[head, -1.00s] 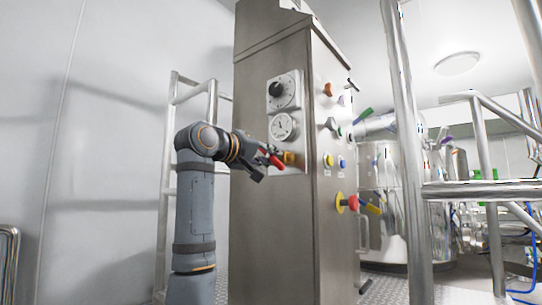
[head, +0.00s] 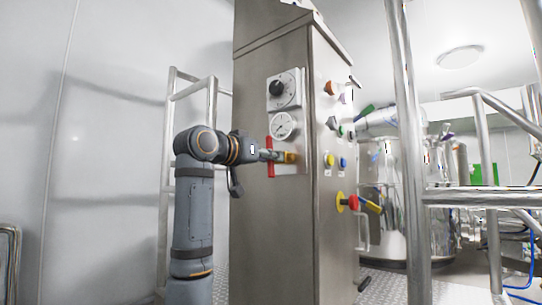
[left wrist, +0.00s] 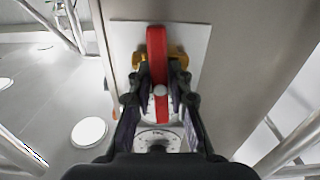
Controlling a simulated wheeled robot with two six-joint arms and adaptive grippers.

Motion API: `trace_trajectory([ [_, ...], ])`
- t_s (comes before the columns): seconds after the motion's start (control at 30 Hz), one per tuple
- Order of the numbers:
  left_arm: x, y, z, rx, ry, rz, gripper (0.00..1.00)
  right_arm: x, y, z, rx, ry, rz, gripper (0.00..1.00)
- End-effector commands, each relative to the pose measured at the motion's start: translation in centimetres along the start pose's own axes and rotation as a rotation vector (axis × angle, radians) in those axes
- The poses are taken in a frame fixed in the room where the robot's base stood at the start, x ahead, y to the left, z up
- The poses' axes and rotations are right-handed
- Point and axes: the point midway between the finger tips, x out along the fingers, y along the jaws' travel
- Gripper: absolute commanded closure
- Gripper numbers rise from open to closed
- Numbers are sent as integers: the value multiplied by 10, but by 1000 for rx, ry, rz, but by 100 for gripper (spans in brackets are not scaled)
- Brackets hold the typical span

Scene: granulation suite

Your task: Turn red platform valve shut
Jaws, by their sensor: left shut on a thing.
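The red valve handle (head: 270,171) is on the front of the steel cabinet, just below a round gauge. It stands upright, across the brass valve body (head: 290,157). In the left wrist view the red handle (left wrist: 157,43) runs up the picture, with the brass body (left wrist: 178,57) showing on both sides. My left gripper (head: 266,154) is shut on the handle. Its fingers (left wrist: 160,92) sit either side of the handle in the left wrist view and hide part of it. My right gripper is not in view.
The steel cabinet (head: 260,220) carries a round gauge (head: 283,126), a black knob (head: 277,88) and, on its side, several coloured buttons and a red knob (head: 353,202). Metal railings (head: 408,150) stand to the right, and another railing (head: 168,150) stands behind my left arm.

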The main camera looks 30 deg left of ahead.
Motion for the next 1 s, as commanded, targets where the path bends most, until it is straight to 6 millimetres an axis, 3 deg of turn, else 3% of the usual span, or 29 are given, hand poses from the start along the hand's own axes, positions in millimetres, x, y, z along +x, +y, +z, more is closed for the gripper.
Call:
trace_trajectory([
  [0.7, 1, 0, 3, 68, -8, 1, 100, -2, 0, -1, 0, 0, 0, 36],
  [0.73, 1, 0, 3, 68, -8, 1, 79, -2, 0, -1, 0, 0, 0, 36],
  [0.8, 1, 0, 3, 68, -7, 1, 69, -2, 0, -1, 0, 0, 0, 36],
  [0.9, 1, 0, 2, 68, -5, 1, 58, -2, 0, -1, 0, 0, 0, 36],
  [1.0, 0, 0, 1, 68, -3, 1, 58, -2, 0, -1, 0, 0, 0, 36],
])
